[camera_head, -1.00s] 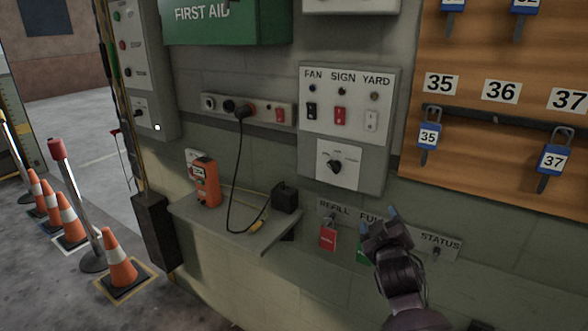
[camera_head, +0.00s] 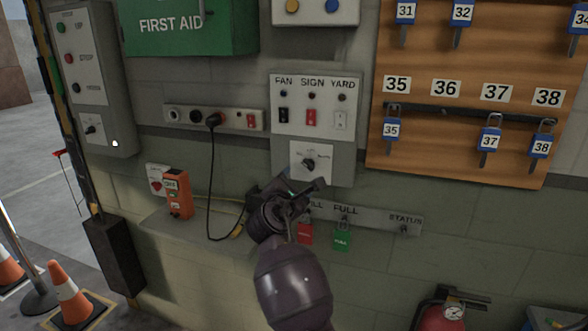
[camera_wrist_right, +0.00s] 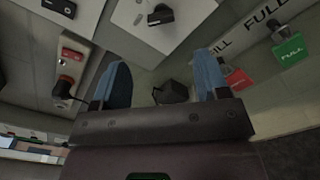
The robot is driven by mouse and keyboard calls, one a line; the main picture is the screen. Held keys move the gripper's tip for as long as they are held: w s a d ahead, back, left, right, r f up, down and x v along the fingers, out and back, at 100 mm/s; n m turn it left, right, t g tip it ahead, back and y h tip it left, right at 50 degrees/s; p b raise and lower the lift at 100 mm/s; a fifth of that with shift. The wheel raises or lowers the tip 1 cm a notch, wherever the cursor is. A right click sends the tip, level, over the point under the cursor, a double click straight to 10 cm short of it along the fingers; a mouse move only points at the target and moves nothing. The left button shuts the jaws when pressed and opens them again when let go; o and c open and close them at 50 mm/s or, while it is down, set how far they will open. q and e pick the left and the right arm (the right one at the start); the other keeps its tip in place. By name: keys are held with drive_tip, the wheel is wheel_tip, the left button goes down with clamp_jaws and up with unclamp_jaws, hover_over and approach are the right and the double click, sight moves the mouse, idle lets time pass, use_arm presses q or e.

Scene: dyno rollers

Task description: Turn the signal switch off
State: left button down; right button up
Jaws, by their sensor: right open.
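A rotary switch with a black knob (camera_head: 309,163) sits on a white plate in the lower part of the grey wall panel (camera_head: 341,173). The small print beside the knob is too small to read. The panel's upper part reads FAN, SIGN and YARD, with a red rocker (camera_head: 311,117) under SIGN. My right gripper (camera_head: 302,188) is open and empty, just below the knob in the head view. In the right wrist view, the knob (camera_wrist_right: 161,15) is beyond the gap between the blue fingertips (camera_wrist_right: 162,80), apart from them. My left gripper is out of view.
A socket strip (camera_head: 232,119) with a plugged cable and a small shelf (camera_head: 164,222) with an orange device (camera_head: 177,194) are left. Red (camera_head: 305,234) and green (camera_head: 341,241) tags hang below right. A key board (camera_head: 470,172) is right.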

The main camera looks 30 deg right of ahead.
sight(307, 167)
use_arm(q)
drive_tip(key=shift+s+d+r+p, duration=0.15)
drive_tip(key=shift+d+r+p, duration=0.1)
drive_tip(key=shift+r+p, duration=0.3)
use_arm(e)
drive_tip(key=x, duration=1.1)
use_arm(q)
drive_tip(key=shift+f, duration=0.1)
use_arm(e)
drive_tip(key=shift+c, duration=0.5)
drive_tip(key=c, duration=0.8)
